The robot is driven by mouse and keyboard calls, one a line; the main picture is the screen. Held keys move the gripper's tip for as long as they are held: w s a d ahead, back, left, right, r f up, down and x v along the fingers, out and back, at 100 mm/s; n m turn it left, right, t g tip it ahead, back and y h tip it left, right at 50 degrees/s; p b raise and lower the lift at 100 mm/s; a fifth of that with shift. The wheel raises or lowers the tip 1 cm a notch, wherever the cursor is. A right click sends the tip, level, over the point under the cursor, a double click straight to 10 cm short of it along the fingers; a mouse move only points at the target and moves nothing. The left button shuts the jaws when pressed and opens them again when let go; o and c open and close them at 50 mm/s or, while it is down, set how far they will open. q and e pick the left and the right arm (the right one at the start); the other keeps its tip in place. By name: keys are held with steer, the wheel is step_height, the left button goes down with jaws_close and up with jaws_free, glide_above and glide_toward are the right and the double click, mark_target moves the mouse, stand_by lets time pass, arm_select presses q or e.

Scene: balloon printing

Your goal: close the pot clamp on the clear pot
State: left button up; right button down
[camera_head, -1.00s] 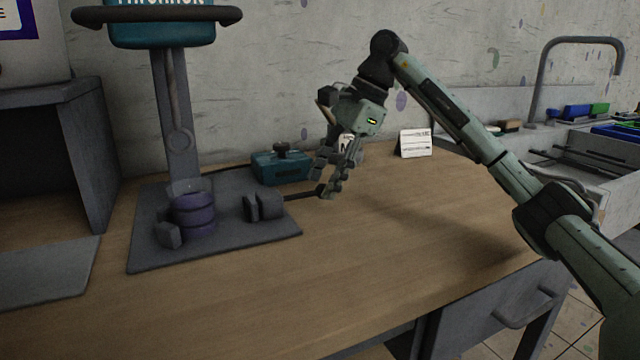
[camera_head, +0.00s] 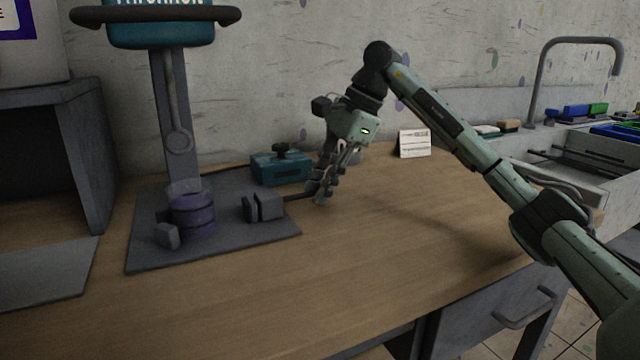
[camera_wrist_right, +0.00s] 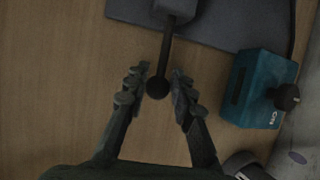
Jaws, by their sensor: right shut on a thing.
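The clear pot (camera_head: 184,187) is a see-through cup rim above a stack of purple rings (camera_head: 194,217) on the dark base plate, at left in the head view. The pot clamp (camera_head: 265,207) shows as grey blocks to its right, with a visible space between them and the pot. A dark rod with a round knob (camera_wrist_right: 158,88) sticks out from the clamp. My right gripper (camera_head: 318,194) is at the rod's outer end, its fingers shut on the knob; they also flank it in the right wrist view. My left gripper is not in view.
A teal box (camera_head: 281,168) with a black knob stands just behind the clamp. A column (camera_head: 176,120) rises behind the pot. A small white card (camera_head: 415,143) stands further right. The wooden table (camera_head: 400,230) is clear in front and to the right.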

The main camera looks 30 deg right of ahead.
steer(key=shift+a, duration=0.3)
steer(key=a+p, duration=0.1)
steer(key=a, duration=0.3)
steer(key=shift+w+a, duration=0.1)
steer(key=shift+a, duration=0.1)
steer(key=c, duration=1.3)
jaws_free()
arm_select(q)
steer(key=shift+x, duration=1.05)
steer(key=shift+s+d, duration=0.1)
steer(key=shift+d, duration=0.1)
arm_select(e)
steer(key=v, duration=1.2)
